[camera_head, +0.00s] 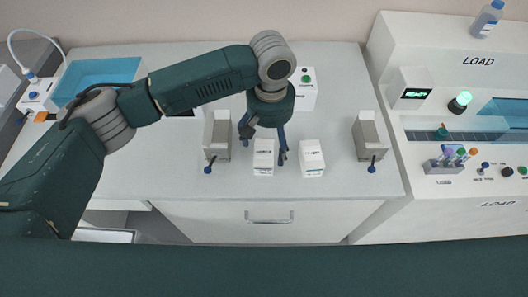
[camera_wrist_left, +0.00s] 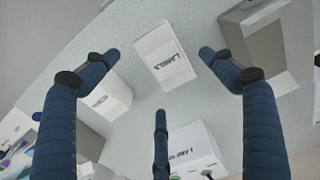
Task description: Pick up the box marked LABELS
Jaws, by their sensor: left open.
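The box marked LABELS (camera_wrist_left: 165,52) is a small white carton. In the left wrist view it lies between the two side fingers of my left gripper (camera_wrist_left: 159,74), with its lettering facing the camera. In the head view this box (camera_head: 264,160) stands on the grey table, below my left gripper (camera_head: 263,150). The gripper's blue fingers are spread open around the box's far part, and nothing is held. Whether a finger touches the box I cannot tell. My right gripper is not in view.
A similar white box (camera_head: 312,160) stands just right. Grey holders with blue-knobbed levers stand left (camera_head: 217,140) and right (camera_head: 367,138). A white device (camera_head: 305,97) stands behind. A blue-lined tray (camera_head: 95,75) is back left, and a white LOAD machine (camera_head: 440,60) is at right.

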